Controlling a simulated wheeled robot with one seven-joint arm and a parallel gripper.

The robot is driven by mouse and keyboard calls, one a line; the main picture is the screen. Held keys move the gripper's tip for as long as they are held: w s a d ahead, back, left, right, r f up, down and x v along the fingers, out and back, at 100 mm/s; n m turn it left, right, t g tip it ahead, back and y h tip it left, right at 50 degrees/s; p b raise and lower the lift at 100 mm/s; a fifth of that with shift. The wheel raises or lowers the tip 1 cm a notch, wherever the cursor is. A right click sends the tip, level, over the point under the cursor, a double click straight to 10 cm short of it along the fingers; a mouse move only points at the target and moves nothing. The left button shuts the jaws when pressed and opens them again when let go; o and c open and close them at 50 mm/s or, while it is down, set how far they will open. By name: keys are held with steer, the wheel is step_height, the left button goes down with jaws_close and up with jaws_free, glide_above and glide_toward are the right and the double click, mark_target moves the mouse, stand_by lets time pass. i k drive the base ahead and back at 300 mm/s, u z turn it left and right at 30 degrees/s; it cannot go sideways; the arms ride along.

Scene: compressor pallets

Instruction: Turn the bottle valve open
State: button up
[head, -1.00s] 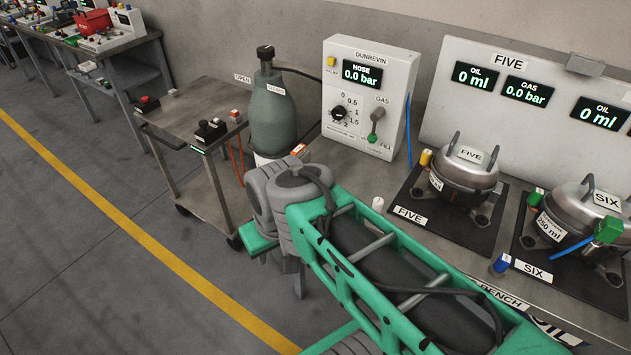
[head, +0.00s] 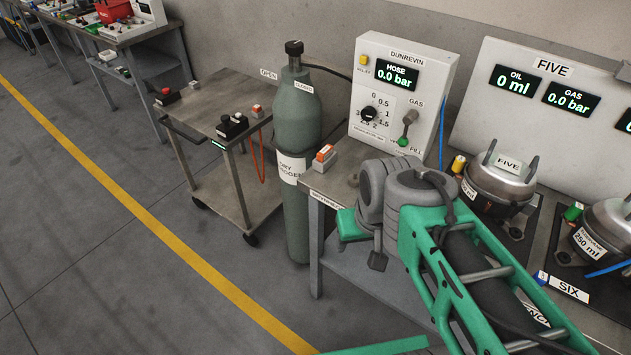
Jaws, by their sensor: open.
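The grey-green gas bottle (head: 303,215) stands upright on the floor between the cart and the bench, with a white label reading partly "DRY". Its black valve knob (head: 294,48) is on top. A small "OPEN" tag (head: 269,74) is to the left of the neck and a "CLOSED" tag (head: 304,86) sits at the shoulder. A dark hose runs from the neck toward the Dunrevin panel (head: 407,50), whose hose display reads 0.0 bar. My green and grey arm is in front of the bench, right of the bottle. My gripper is not visible, and nothing of mine touches the valve.
A metal cart (head: 185,110) with small switch boxes stands left of the bottle. The bench (head: 330,183) carries an orange-and-white block (head: 324,155) and compressors, including FIVE (head: 500,180), at right. Open floor with a yellow line (head: 130,205) lies at left.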

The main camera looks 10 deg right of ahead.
mark_target(294, 49)
steer(key=u, duration=0.85)
steer(key=i, duration=1)
steer(key=u, duration=0.85)
steer(key=i, duration=0.8)
steer(key=z, duration=0.3)
